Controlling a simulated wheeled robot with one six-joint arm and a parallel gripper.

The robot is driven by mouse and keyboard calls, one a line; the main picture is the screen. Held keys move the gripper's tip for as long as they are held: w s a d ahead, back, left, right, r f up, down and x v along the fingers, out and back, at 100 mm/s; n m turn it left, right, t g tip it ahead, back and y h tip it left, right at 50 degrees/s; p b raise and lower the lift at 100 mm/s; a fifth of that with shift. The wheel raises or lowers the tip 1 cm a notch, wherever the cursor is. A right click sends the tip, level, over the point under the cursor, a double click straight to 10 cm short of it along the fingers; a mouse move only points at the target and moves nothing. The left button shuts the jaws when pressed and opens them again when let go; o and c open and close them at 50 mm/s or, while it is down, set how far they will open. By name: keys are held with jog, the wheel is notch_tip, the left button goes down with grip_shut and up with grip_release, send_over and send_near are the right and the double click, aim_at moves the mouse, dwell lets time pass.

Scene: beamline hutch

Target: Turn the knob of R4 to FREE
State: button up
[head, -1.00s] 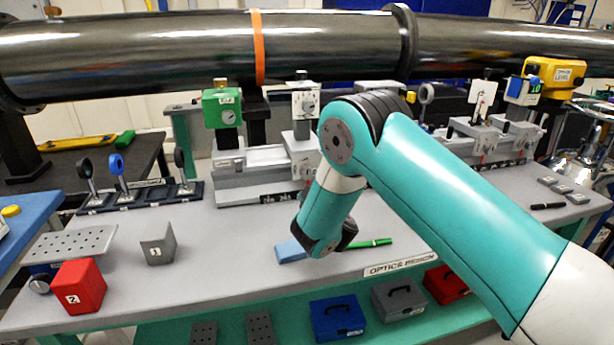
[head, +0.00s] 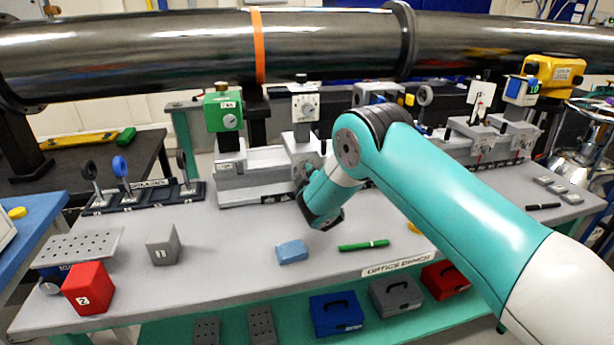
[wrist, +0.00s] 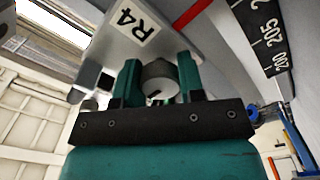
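In the wrist view, a grey block carries the R4 label (wrist: 138,22). Its round grey knob (wrist: 158,82) has a dark mark on its face and sits below the label. My gripper (wrist: 161,88) points at the knob, with one teal finger on each side of it. The fingers are apart; I cannot tell whether they touch the knob. No FREE marking is readable. In the head view, my forearm reaches toward a grey rail carrier (head: 304,150) under a white dial unit (head: 306,103); my gripper's fingers are hidden there.
A green unit (head: 223,111) stands on the carrier to the left. A black scale (wrist: 268,40) runs at the upper right of the wrist view. A blue block (head: 292,252) and a green marker (head: 364,245) lie on the bench (head: 230,265). A large dark pipe (head: 140,50) crosses above.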

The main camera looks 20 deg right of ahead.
jog(key=c, duration=0.3)
jog(key=n, duration=0.3)
jog(key=shift+n+b, duration=0.35)
jog(key=shift+n, duration=0.05)
jog(key=n, duration=0.4)
jog(key=shift+n, duration=0.3)
jog(key=n+p, duration=0.1)
jog(key=n, duration=0.4)
jog(key=shift+r, duration=0.1)
jog(key=shift+n+p, duration=0.4)
jog(key=shift+n, duration=1.9)
